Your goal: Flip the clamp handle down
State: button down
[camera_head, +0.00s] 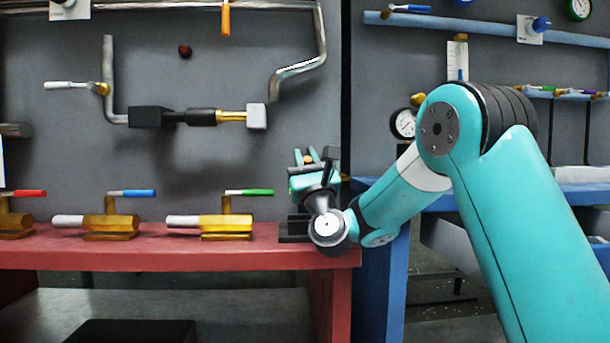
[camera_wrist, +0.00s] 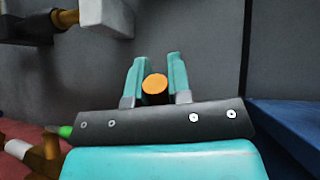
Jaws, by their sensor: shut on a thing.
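The same orange end shows small between the fingers in the head view (camera_head: 309,155). A dark clamp base (camera_head: 293,230) sits on the bench just below, partly behind my wrist. The rest of the handle is hidden, so its angle cannot be told.
Valves with red, blue and green (camera_head: 249,192) handles line the red bench (camera_head: 150,253) to the left. Grey pipework (camera_head: 300,66) is on the wall behind. A blue bench (camera_head: 380,255) and a gauge (camera_head: 404,123) are to the right.

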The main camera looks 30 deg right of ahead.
jog(key=shift+f, duration=0.1)
dwell(0.3)
jog(key=c, duration=1.1)
grip_release()
jog(key=shift+o, duration=0.2)
jog(key=shift+s, duration=0.1)
jog(key=shift+s+f+b, duration=0.25)
jog(key=shift+f+b, duration=0.15)
jog(key=shift+b, duration=0.3)
jog(key=b+v, duration=1.5)
jog(key=v, duration=0.1)
jog(key=shift+s, duration=0.2)
jog(key=shift+f, duration=0.1)
jog(key=shift+c, duration=0.2)
